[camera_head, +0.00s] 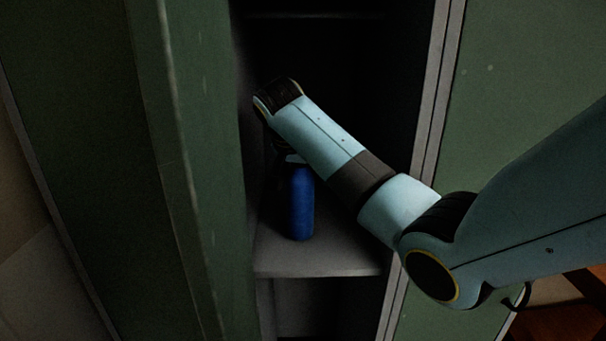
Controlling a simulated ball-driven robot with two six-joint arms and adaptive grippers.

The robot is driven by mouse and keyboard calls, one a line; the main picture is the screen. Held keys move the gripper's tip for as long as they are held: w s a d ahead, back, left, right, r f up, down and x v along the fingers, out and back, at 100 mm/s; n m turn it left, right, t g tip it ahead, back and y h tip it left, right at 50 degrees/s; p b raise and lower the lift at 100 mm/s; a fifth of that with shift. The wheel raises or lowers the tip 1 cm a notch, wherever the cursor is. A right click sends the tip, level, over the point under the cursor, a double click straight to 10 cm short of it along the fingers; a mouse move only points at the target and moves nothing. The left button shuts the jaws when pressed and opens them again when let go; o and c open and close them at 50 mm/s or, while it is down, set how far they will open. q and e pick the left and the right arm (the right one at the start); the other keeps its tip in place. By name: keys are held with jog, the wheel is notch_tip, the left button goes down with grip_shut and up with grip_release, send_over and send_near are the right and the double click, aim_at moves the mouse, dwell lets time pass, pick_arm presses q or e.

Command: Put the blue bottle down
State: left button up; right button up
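The blue bottle (301,205) is upright inside the green locker, at or just above a grey shelf (335,258). I cannot tell whether its base touches the shelf. My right arm reaches in from the right, and its gripper (284,157) is at the top of the bottle, pointing down. The bottle's top and most of the gripper's fingers are hidden by my wrist and shadow, so I cannot see whether the fingers are closed on it. My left gripper is not in view.
The locker's green door (190,150) stands open on the left, close to the bottle. The grey frame edge (436,90) is on the right, near my forearm. Bare shelf shows right of the bottle. The upper interior is dark.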

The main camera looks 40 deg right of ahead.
jog(key=shift+r, duration=0.1)
jog(key=b+v, duration=0.1)
jog(key=v, duration=0.6)
jog(key=shift+a+r, duration=0.1)
jog(key=shift+r, duration=0.1)
dwell(0.3)
